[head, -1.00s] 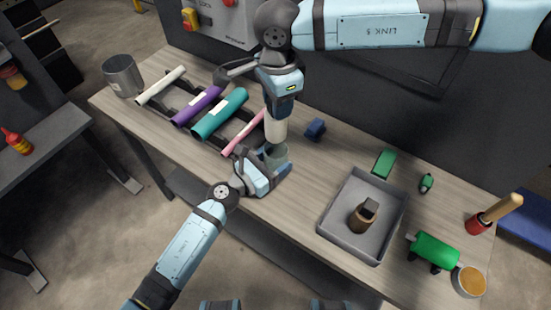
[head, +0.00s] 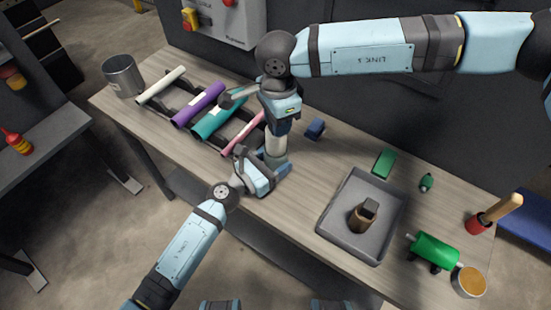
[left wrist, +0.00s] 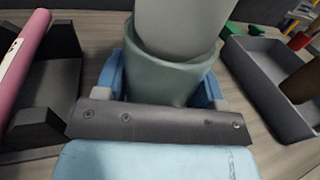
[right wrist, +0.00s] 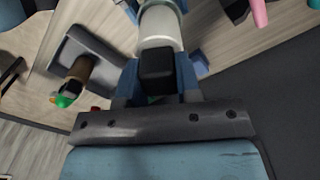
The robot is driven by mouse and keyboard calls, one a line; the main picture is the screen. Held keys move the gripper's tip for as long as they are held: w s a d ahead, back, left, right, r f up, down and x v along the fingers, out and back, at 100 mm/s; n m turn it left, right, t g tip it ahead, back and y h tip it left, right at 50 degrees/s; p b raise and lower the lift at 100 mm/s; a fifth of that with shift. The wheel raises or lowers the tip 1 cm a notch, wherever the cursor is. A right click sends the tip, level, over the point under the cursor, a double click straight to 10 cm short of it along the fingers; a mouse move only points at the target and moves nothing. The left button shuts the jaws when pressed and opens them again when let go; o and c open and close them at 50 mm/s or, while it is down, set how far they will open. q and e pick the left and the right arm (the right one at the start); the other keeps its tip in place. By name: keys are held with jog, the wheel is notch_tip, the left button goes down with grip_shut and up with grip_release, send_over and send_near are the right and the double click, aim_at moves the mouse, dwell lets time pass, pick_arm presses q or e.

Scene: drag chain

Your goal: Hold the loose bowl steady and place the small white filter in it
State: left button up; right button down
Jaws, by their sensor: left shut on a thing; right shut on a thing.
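The loose bowl (left wrist: 170,78) is a grey-green cup, upright in the left wrist view. My left gripper (head: 272,165) is shut around it, a blue finger on each side. The small white filter (head: 276,145) is a pale cylinder, upright over the bowl in the head view. My right gripper (head: 278,122) is shut on its dark top and points down. In the left wrist view the filter's lower end (left wrist: 180,25) is inside the bowl's rim; its bottom is hidden. In the right wrist view the filter (right wrist: 161,28) shows between the blue fingers.
A grey tray (head: 327,222) with a brown dark-topped piece (head: 363,217) stands to the right. A blue block (head: 316,128) lies behind. Pink (head: 243,133), teal (head: 218,115), purple and white rolls lie on a dark rack at left. A metal cup (head: 122,76) stands beyond.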

jog(key=c, duration=0.7)
grip_release()
jog(key=shift+c, duration=0.2)
jog(key=shift+r, duration=0.15)
notch_tip(320, 180, up, 12)
pick_arm(q)
jog(key=o, duration=1)
jog(key=v, duration=1.2)
